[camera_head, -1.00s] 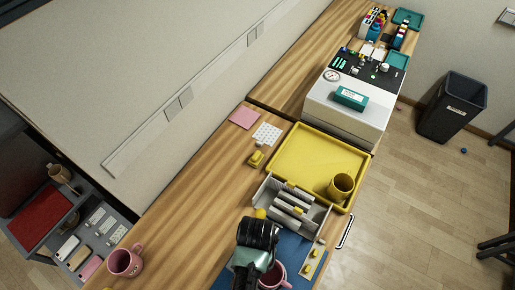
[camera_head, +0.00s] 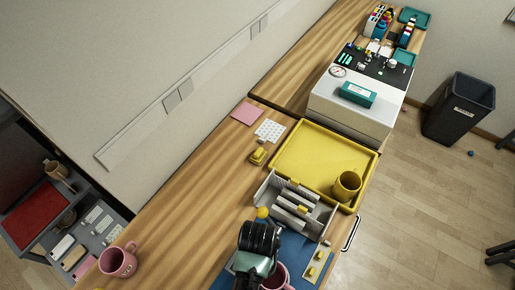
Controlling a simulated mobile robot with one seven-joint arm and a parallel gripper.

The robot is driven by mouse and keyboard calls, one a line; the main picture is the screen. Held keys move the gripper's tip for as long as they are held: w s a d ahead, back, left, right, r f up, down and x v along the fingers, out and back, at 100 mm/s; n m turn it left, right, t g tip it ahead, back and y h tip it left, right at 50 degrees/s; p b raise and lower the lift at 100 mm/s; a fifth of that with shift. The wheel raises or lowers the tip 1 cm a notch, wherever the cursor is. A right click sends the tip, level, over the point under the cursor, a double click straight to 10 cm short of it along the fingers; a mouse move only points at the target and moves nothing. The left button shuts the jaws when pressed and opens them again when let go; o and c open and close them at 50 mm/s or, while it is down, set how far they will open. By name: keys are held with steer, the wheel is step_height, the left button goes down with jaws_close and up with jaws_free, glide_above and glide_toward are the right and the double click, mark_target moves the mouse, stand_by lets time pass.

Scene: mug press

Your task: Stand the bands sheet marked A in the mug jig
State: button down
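My gripper (camera_head: 254,268) is at the bottom middle of the head view, over the blue mat, seen from above and behind. My own wrist hides its fingers, so I cannot see whether it is open or holding anything. A pink mug (camera_head: 277,277) shows partly beside and below it. I cannot pick out the sheet marked A. Grey slotted holders (camera_head: 294,207) with pale pieces and yellow parts stand just beyond my gripper. Which thing is the mug jig is unclear from this view; markings are too small to read.
A yellow tray (camera_head: 290,150) with a yellow mug (camera_head: 346,186) lies beyond the holders. Another pink mug (camera_head: 118,261) stands at left. A white machine (camera_head: 349,105) is farther back. A white dotted sheet (camera_head: 270,131) and a pink sheet (camera_head: 248,113) lie near the wall. Bare wood (camera_head: 190,215) is free at left.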

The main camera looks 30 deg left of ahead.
steer(key=shift+c, duration=1)
jaws_free()
steer(key=shift+r, duration=0.1)
stand_by(0.3)
steer(key=shift+r+p, duration=2.9)
steer(key=shift+p, duration=0.55)
